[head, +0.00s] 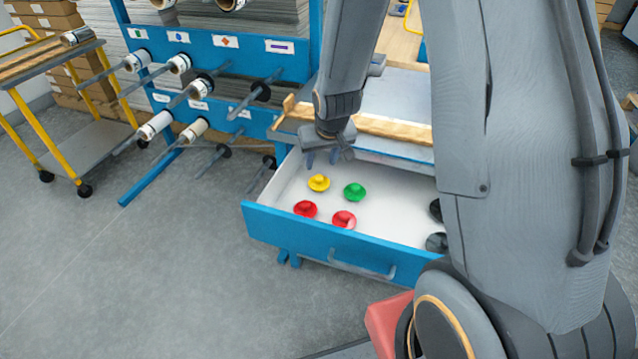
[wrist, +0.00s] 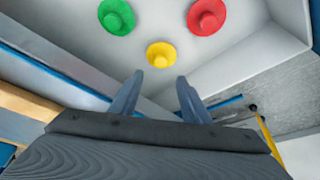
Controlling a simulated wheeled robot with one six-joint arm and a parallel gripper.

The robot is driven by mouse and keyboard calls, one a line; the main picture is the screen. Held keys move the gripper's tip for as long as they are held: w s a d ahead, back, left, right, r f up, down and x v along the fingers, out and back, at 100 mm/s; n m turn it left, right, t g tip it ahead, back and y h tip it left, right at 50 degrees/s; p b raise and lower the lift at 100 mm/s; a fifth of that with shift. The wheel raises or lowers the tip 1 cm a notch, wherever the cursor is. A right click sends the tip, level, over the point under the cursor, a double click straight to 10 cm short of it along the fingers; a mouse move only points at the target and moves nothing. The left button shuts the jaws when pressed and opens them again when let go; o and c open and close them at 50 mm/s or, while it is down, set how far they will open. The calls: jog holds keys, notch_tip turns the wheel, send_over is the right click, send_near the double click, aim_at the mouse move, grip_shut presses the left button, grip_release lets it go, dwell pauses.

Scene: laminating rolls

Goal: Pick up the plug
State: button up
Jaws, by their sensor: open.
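An open blue drawer (head: 318,243) with a white inside holds several round plugs with knobs. A yellow plug (head: 318,183) lies nearest my gripper, with a green plug (head: 354,192) to its right. A red plug (head: 305,209) and another red plug (head: 344,219) lie closer to the drawer front. My gripper (head: 322,159) is open and empty above the drawer's back left part. In the wrist view the yellow plug (wrist: 161,54) shows just beyond the gap between my fingertips (wrist: 159,80). The green plug (wrist: 117,16) and one red plug (wrist: 206,16) are farther off.
Dark plugs (head: 437,242) lie at the drawer's right, partly hidden by my arm. A wooden strip (head: 385,130) runs along the bench edge behind the drawer. A blue rack (head: 225,62) with rods and rolls stands at left, beside a yellow cart (head: 62,95).

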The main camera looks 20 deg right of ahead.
aim_at(319, 176)
jog(key=shift+s+p+x, duration=0.15)
jog(key=shift+s+x, duration=0.05)
jog(key=shift+x, duration=1.55)
jog(key=shift+s+p+x, duration=0.15)
jog(key=shift+x, duration=1.55)
jog(key=shift+f, duration=0.15)
grip_shut()
jog(key=shift+s, duration=0.1)
